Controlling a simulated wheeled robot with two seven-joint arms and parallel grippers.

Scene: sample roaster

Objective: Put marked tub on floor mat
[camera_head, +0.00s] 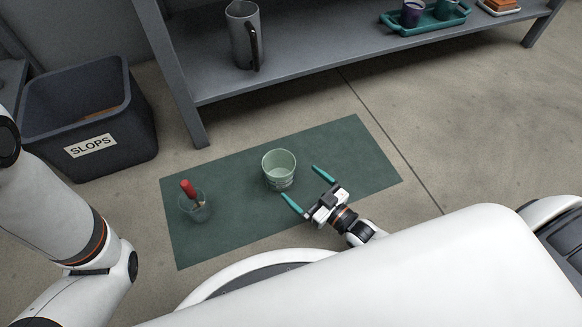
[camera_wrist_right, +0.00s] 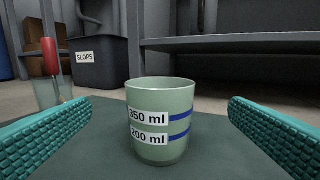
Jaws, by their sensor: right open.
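The marked tub (camera_head: 279,170) is a pale green cup standing upright on the dark green floor mat (camera_head: 330,150). In the right wrist view the tub (camera_wrist_right: 161,113) shows labels reading 350 ml and 200 ml with blue bands. It looks empty from above. My right gripper (camera_head: 308,186) is open just in front of the tub, its teal fingers apart. In the wrist view the fingers stand on either side of the picture, with the tub between them and clear of both. My left arm shows at the left, but its gripper is out of view.
A clear container (camera_head: 196,208) holding a red-handled tool stands on the mat's left part. A dark bin (camera_head: 90,118) labelled SLOPS stands at the left. A grey shelf (camera_head: 330,70) behind carries a grey jug (camera_head: 243,36) and a teal tray (camera_head: 425,22). The mat's right part is bare.

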